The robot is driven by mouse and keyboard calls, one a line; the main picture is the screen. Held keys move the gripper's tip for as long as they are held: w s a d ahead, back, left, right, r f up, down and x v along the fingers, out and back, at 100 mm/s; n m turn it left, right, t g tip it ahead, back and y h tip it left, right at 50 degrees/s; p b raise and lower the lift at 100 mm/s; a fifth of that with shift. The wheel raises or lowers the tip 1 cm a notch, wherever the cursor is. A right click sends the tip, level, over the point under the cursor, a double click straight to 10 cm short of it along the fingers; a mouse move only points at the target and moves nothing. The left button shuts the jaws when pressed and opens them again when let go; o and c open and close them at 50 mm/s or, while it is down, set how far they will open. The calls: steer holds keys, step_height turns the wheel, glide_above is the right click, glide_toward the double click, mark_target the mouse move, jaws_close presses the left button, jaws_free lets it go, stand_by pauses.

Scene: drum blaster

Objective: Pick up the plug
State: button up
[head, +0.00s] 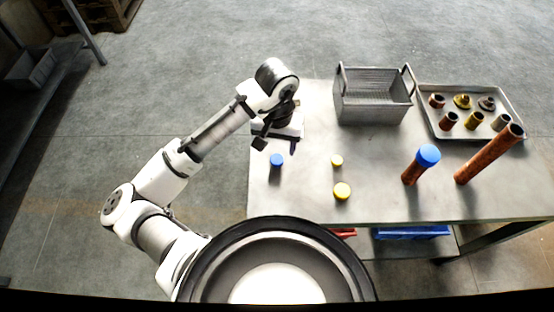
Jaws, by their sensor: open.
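Loose round plugs lie on the grey table (300,205). A small blue plug (277,160) is near its left edge. A small yellow plug (337,160) and a larger yellow plug (342,191) lie to the right of it. The picture does not tell which plug is meant. My gripper (276,145) is open, its dark fingers spread just behind the loose blue plug in the picture. No plug shows between the fingers. Their height above the table is hard to judge.
A metal basket (373,118) stands at the back of the table. Right of it, a tray (440,134) holds several small fittings. A bare rusty tube (490,155) leans or stands at the right. The table's front middle is clear. A blue crate (411,233) sits below.

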steer(key=shift+s+f, duration=0.15)
steer(key=shift+f, duration=1)
steer(key=shift+s+f, duration=0.1)
steer(key=shift+f, duration=1.05)
steer(key=c, duration=1.1)
steer(key=shift+o, duration=0.2)
steer(key=shift+r, duration=0.1)
